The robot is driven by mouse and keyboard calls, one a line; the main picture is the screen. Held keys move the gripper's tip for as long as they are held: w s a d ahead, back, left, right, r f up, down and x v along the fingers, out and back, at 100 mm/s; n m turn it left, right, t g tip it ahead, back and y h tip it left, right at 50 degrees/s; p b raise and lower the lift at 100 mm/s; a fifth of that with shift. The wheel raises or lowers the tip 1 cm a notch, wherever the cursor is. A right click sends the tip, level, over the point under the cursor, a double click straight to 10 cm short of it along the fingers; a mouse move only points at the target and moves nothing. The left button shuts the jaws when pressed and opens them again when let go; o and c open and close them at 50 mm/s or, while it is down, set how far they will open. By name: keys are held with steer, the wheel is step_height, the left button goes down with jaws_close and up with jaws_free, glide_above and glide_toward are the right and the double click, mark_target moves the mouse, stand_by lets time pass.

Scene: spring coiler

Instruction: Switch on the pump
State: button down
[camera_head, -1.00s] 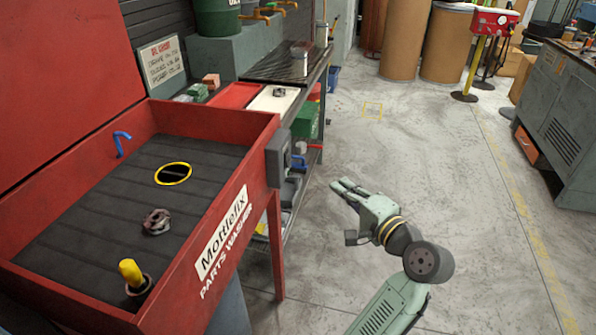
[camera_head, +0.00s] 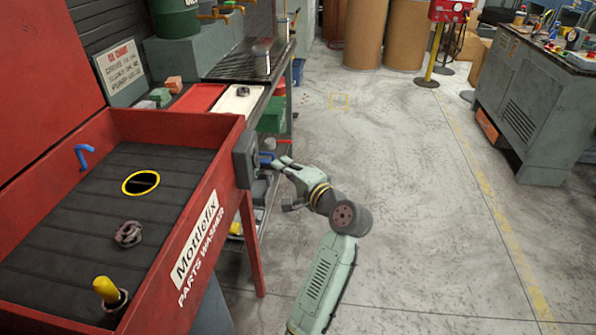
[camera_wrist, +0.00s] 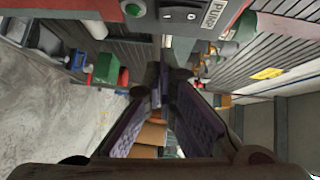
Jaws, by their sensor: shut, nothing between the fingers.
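The red parts washer (camera_head: 205,215) stands at the left, with a dark grey control box (camera_head: 245,155) on its right end wall. In the wrist view the box's face (camera_wrist: 205,22) is at the top edge, partly cut off. It bears a green round button or lamp (camera_wrist: 135,8), a dark switch (camera_wrist: 180,15) and a label that seems to read PUMP (camera_wrist: 213,14). My gripper (camera_head: 280,165) is just right of the box, its fingers shut and empty. In the wrist view its fingertips (camera_wrist: 160,80) lie below the switch face and appear apart from it. Whether the switch is on cannot be told.
A workbench with shelves (camera_head: 285,75) stands behind the washer, close to my gripper. A yellow-capped piece (camera_head: 105,290) and a blue hook (camera_head: 84,155) are at the washer basin. The concrete floor (camera_head: 400,180) to the right is clear.

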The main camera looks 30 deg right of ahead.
mark_target(256, 159)
steer(key=shift+w+a+f, duration=0.1)
steer(key=shift+w+a, duration=0.3)
steer(key=shift+a, duration=0.3)
steer(key=shift+w+a+f, duration=0.1)
steer(key=shift+w+a, duration=0.3)
steer(key=shift+a, duration=0.25)
steer(key=shift+f, duration=0.1)
steer(key=shift+w+a+m+t+b, duration=0.2)
steer(key=shift+a+m+t+b, duration=0.1)
steer(key=shift+d+f, duration=0.1)
